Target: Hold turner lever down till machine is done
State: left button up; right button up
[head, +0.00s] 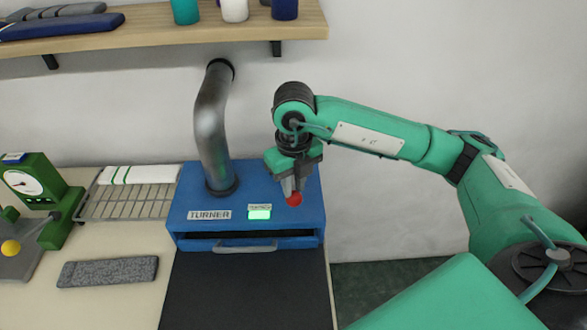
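The turner machine (190,222) is a blue box at the back of the table, with a "TURNER" label and a lit green display (260,213). A metal duct (209,130) rises from its top. The lever's red knob (294,199) shows at the machine's top right. My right gripper (293,190) points down at the knob, its fingertips at or just above it. The fingers look close together, but I cannot tell whether they grip or only touch the knob. The lever's shaft is hidden. My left gripper is not in view.
A wire rack (125,202) with a folded white cloth (140,174) stands left of the machine. A grey slab (107,271) lies in front of it. A green dial device (35,190) with a yellow knob (11,248) is at far left. A shelf (160,27) hangs above.

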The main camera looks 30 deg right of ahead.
notch_tip(320, 180, up, 11)
jog(key=p, duration=0.5)
jog(key=shift+f, duration=0.2)
dwell(0.3)
dwell(0.4)
